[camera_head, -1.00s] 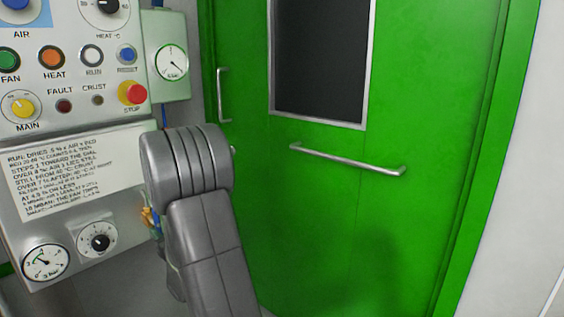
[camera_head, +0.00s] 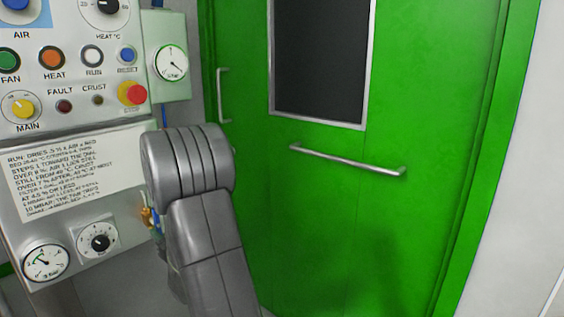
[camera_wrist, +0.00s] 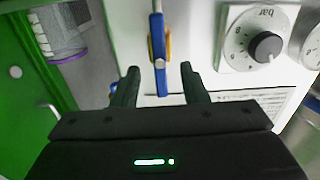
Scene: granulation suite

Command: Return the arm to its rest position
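My arm (camera_head: 190,185) rises in front of the control panel's right edge and the green door in the head view. My gripper is hidden in that view. In the wrist view my gripper (camera_wrist: 159,76) has its two dark fingers spread apart, with nothing visibly held. A blue lever (camera_wrist: 158,50) with a yellow part behind it appears between the fingers; I cannot tell how far beyond the tips it is.
The control panel (camera_head: 75,130) with buttons, knobs and a notice stands at left. A dial gauge (camera_head: 171,63) is beside it. The green door (camera_head: 330,220) has a bar handle (camera_head: 350,160). A bar knob (camera_wrist: 265,46) is at upper right in the wrist view.

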